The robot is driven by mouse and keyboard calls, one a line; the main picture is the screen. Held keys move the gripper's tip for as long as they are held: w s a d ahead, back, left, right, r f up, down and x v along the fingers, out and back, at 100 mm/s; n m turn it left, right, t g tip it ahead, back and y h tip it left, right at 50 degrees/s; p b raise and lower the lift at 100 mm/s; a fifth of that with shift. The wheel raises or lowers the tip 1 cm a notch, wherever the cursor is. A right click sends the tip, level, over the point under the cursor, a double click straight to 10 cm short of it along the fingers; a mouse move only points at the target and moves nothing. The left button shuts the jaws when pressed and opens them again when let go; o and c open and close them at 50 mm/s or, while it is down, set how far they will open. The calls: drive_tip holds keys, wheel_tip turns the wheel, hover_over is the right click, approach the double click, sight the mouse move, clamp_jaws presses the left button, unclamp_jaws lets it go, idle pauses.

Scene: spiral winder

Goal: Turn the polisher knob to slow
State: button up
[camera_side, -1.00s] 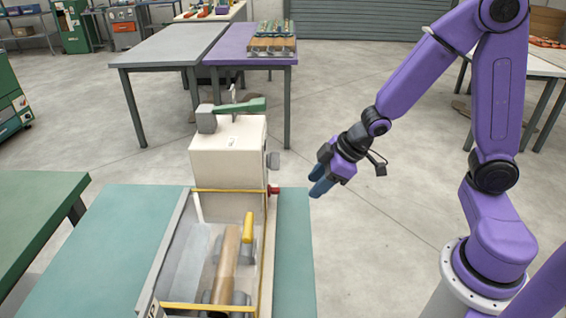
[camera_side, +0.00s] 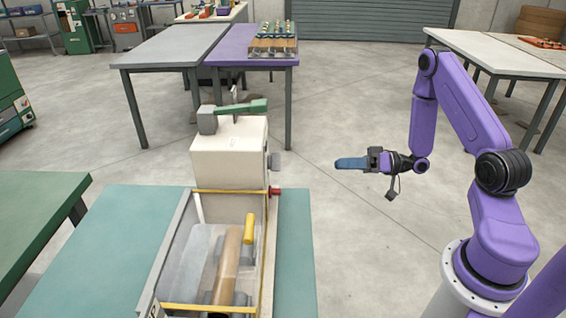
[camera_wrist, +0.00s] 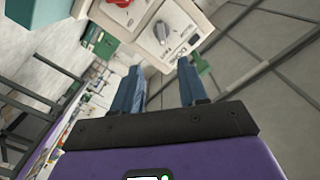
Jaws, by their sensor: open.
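A grey knob (camera_side: 274,161) sticks out from the right side of the cream machine (camera_side: 228,168). In the wrist view a grey knob (camera_wrist: 161,32) sits on a cream panel with printed labels beside it, too small to read. My gripper (camera_side: 339,163) is level and points left at the knob, apart from it with a clear gap between. In the wrist view its two blue fingers (camera_wrist: 158,66) are spread with nothing between them, and the knob lies beyond the tips, roughly in line with the gap. The knob's exact setting cannot be told.
A red knob (camera_side: 274,192) sits below the grey one; a red knob (camera_wrist: 122,3) also shows in the wrist view. A green lever (camera_side: 243,107) tops the machine. A clear cover with yellow edges is in front. The floor right of the machine is clear.

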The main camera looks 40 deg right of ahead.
approach(274, 162)
drive_tip(key=x, duration=0.7)
drive_tip(key=shift+w+f, duration=0.25)
drive_tip(key=shift+w, duration=0.15)
clamp_jaws()
